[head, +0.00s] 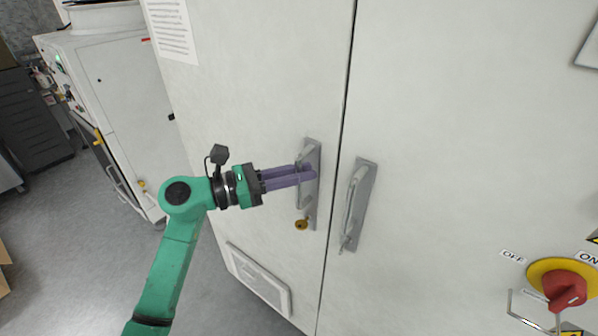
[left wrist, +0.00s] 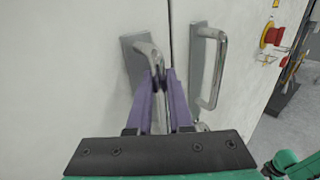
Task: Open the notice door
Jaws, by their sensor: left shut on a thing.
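The notice door (head: 250,90) is the left cabinet door, with a printed paper notice (head: 171,28) at its upper left. It looks closed, level with the right door, with a thin dark gap between them. Its grey metal handle (head: 308,160) is near that gap and also shows in the left wrist view (left wrist: 146,50). My left gripper (head: 308,174) has its purple fingers around the handle's bar and is shut on it; the fingers (left wrist: 160,82) hide part of the bar. My right gripper is not in view.
The right door (head: 450,120) has its own handle (head: 358,205). A red and yellow rotary switch (head: 562,285) is at the lower right. A vent (head: 258,280) is low on the left door. A white machine (head: 115,95) stands at the left; grey floor (head: 60,250) lies open before it.

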